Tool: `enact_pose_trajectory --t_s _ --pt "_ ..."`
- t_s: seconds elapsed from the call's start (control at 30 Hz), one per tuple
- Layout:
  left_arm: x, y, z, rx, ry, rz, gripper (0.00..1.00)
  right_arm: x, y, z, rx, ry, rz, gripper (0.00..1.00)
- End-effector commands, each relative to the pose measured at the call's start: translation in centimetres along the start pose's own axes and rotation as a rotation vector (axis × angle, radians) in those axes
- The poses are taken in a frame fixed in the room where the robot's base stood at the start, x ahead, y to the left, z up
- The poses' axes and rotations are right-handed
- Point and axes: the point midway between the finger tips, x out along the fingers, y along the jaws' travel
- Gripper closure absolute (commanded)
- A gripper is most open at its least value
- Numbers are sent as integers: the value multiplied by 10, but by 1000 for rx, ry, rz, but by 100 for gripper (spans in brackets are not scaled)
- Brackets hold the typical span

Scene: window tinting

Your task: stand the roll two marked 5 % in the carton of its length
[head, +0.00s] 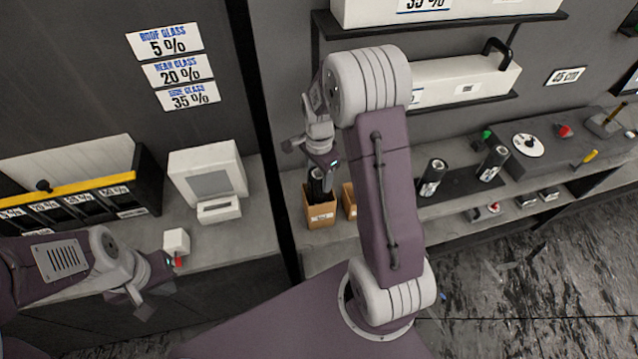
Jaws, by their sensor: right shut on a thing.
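My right gripper (321,164) is shut on a dark roll (317,185) and points down over the left-hand carton (320,212). The roll is upright. Its lower end is at the carton's opening and looks to be inside; how deep, and whether it touches the bottom, I cannot tell. Its marking is not readable here. A second brown carton (349,201) stands just right of the first, partly hidden by my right arm. My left gripper (152,290) is low at the left, near the counter's front edge; its finger gap is not clear.
Two dark rolls with white labels, one (432,178) nearer and one (493,163) further right, are on the right-hand counter. A small white box (176,242) with a red part is close to my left gripper. A white machine (208,182) stands behind it.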

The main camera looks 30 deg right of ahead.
Motion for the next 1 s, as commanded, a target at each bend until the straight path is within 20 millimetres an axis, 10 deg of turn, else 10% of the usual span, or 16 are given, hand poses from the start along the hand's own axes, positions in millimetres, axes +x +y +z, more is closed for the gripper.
enact_pose_trajectory --t_s 0.7,0.73,0.8,1.0 --pt "0 0 0 0 0 0 100 44 0 0 0 0 0 100" --pt "-1 0 0 0 0 0 100 43 0 0 0 0 1 37" --pt "-2 0 0 0 0 0 100 43 0 0 0 0 1 23" --pt "-2 0 0 0 0 0 100 43 0 0 0 0 1 23"
